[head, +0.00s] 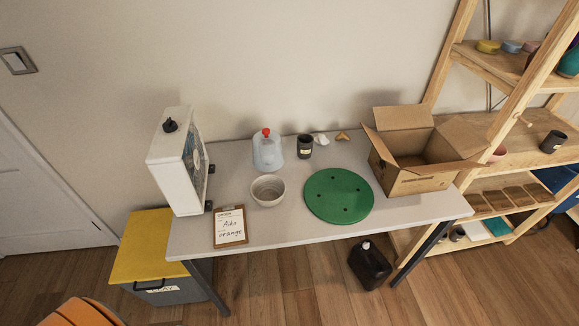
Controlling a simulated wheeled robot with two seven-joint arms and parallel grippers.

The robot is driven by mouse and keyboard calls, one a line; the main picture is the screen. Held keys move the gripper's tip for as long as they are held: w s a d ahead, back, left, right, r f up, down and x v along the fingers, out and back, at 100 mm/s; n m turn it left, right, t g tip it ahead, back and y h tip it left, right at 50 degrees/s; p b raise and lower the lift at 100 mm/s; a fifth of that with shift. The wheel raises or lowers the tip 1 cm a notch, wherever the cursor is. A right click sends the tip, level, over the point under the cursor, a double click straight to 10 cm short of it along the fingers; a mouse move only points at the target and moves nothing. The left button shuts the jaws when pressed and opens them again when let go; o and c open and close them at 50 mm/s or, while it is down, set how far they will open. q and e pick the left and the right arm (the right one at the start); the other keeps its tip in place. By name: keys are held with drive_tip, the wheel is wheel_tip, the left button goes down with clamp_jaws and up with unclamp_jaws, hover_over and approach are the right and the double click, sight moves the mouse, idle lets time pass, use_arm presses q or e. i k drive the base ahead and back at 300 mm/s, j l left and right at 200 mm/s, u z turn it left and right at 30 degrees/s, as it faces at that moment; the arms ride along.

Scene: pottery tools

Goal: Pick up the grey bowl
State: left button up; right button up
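The grey bowl (267,191) stands upright and looks empty on the white table (290,234), left of the green round board. No gripper touches it. Neither of my grippers shows in the head view.
Around the bowl are a green round board (338,195), a clear red-capped jug (268,152), a clipboard (230,227) and a white boxy unit (177,160). An open cardboard box (418,181) stands at the right. A dark cup (304,147) is behind. A yellow-lidded bin (150,246) stands left.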

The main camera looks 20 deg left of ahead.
sight(267, 190)
drive_tip(key=i+l+u, duration=0.2)
drive_tip(key=l+u, duration=0.2)
drive_tip(key=l, duration=0.2)
drive_tip(key=l+u, duration=0.4)
drive_tip(key=l, duration=0.25)
drive_tip(key=l+u, duration=0.4)
drive_tip(key=l, duration=0.3)
drive_tip(key=i, duration=0.05)
